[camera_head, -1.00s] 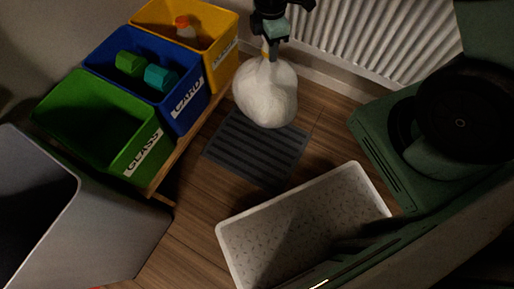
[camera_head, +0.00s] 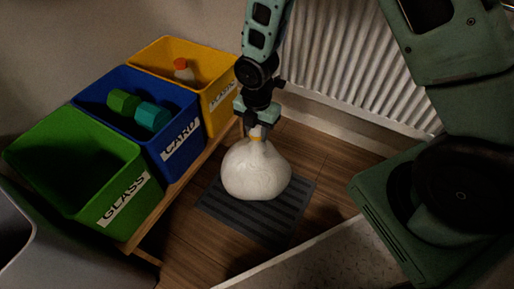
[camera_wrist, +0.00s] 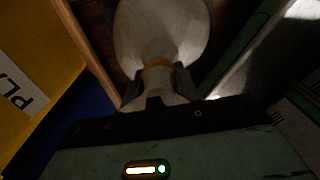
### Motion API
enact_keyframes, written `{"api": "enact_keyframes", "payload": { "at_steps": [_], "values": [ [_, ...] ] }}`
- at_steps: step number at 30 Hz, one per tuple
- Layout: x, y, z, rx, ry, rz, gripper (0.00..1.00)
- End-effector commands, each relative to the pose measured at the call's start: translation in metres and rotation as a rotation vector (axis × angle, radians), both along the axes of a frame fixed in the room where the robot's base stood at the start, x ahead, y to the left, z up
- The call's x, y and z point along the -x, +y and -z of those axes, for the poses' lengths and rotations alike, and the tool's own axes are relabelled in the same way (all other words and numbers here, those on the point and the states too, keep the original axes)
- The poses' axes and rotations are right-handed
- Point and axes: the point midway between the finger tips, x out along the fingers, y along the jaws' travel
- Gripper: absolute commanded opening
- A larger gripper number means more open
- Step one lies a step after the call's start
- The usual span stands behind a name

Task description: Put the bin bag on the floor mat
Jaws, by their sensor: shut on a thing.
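The white bin bag (camera_head: 256,172) hangs neck-up below my gripper (camera_head: 259,128), with a yellow tie around its neck. My gripper is shut on the neck of the bag. The bag also shows in the wrist view (camera_wrist: 160,30), its yellow tie between the two fingers (camera_wrist: 158,80). The grey ribbed floor mat (camera_head: 262,220) lies on the wooden floor, with the bag over its upper part and hiding some of it. I cannot tell whether the bag's underside touches the mat.
A green glass bin (camera_head: 85,165), a blue card bin (camera_head: 150,125) and a yellow bin (camera_head: 215,85) stand on a wooden shelf at left. A white radiator (camera_head: 340,60) is behind. A pale speckled tray (camera_head: 320,262) lies at the front right.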

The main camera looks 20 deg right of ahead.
Motion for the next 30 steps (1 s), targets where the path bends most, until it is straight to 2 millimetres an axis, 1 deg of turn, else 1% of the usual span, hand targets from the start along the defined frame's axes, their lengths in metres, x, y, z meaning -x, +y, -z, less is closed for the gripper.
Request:
{"api": "enact_keyframes", "payload": {
  "at_steps": [4,9,12,21,25,26,27,28,30],
  "values": [
    [-0.001,0.000,0.012,-0.001,-0.002,0.000,0.00],
    [0.000,0.000,0.038,0.000,0.000,0.001,0.00],
    [-0.001,0.000,0.048,-0.001,-0.002,0.001,0.00],
    [-0.001,0.000,0.049,-0.001,-0.003,0.001,0.00],
    [-0.001,0.000,0.052,0.000,-0.002,0.002,0.00],
    [0.000,0.000,0.052,-0.001,-0.001,0.002,0.37],
    [0.000,0.000,0.052,-0.001,-0.001,0.002,0.48],
    [0.000,0.000,0.052,-0.001,-0.001,0.002,0.53],
    [0.000,0.000,0.052,-0.001,-0.001,0.002,0.53]
  ]
}}
